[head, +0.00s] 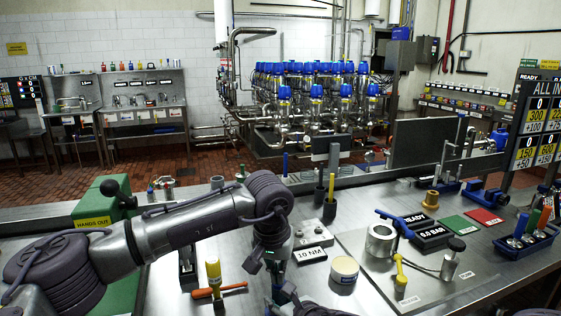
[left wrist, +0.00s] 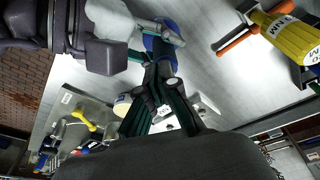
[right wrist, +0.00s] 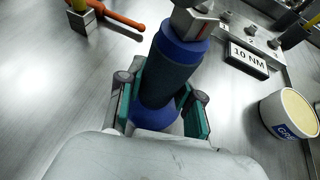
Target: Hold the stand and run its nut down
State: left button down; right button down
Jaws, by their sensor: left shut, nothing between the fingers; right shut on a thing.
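The stand is a dark cylinder with blue bands (right wrist: 168,72), seen in the right wrist view. My right gripper (right wrist: 160,105) is shut around its middle, one teal finger on each side. A grey metal piece (right wrist: 192,20) sits at its upper end, cut off by the frame; I cannot tell the nut apart there. In the left wrist view a blue part of the stand (left wrist: 168,28) shows just beyond my left gripper (left wrist: 158,76), which is shut and empty. In the head view my left gripper (head: 273,264) hides most of the stand, above my right gripper (head: 283,298).
A block labelled 10 NM (head: 311,254) and a round tin (head: 344,270) stand close by on the right.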

jog(key=shift+d+f, duration=0.1)
jog(key=shift+f, duration=0.1)
pick_arm(q)
jog(key=v, duration=0.3)
jog(key=shift+w+r, duration=0.3)
jog(key=shift+r, duration=0.2)
pick_arm(e)
jog(key=c, duration=1)
grip_release()
jog(key=o, duration=0.3)
jog(key=shift+w, duration=0.2)
pick_arm(q)
jog(key=shift+w+f, duration=0.1)
jog(key=shift+w, duration=0.1)
pick_arm(e)
jog(key=shift+r, duration=0.1)
pick_arm(q)
jog(key=shift+s, duration=0.1)
pick_arm(e)
jog(key=shift+s+r, duration=0.1)
jog(key=shift+s, duration=0.05)
